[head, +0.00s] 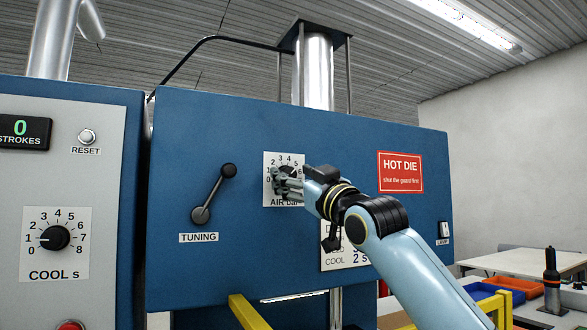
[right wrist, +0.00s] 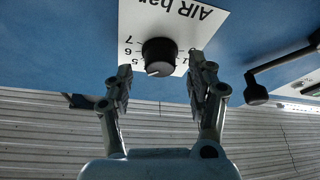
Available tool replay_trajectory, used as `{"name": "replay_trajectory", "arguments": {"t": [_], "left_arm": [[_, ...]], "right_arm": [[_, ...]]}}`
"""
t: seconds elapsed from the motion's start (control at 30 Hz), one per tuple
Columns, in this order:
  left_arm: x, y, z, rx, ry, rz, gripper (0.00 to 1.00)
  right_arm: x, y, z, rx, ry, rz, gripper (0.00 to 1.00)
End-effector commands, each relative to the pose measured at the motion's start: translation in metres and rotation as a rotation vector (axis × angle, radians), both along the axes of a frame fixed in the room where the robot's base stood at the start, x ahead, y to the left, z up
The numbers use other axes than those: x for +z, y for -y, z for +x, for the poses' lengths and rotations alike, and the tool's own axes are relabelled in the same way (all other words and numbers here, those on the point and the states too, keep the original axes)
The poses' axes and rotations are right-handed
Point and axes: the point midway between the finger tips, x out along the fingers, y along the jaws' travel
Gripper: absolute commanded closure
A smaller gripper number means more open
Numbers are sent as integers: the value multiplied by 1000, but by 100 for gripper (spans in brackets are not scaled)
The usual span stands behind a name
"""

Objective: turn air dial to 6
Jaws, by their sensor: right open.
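The air dial is a black round knob on a white scale plate marked AIR bar. In the head view the plate (head: 270,163) is on the blue panel, with the knob mostly hidden behind my right gripper (head: 288,183). In the right wrist view, upside down, the knob (right wrist: 158,54) sits between the two open fingers of my right gripper (right wrist: 161,68), with a gap on each side. A pale pointer mark shows at the knob's lower edge, towards the middle of the scale; the exact number is unclear. My left gripper is not in view.
Left of the dial is the TUNING lever (head: 213,194). A red HOT DIE sign (head: 400,172) is at the right. A COOL s dial (head: 54,238) is on the grey panel, its pointer near 1. A yellow bar (head: 247,312) stands below the blue panel.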

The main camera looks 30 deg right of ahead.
Motion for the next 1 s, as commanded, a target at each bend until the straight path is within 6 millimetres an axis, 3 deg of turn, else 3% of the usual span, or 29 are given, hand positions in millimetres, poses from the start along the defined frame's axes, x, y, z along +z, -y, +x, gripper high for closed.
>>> {"name": "replay_trajectory", "arguments": {"t": [0.13, 0.37, 0.77, 1.0], "left_arm": [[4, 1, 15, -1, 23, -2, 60], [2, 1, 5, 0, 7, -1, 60], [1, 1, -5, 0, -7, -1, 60], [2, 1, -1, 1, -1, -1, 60]], "right_arm": [[2, 0, 6, 0, -1, 0, 43], [2, -1, 6, -1, -1, -1, 45], [2, 0, 6, 0, -1, 0, 97], [2, -1, 6, 1, 0, 26, 98]]}}
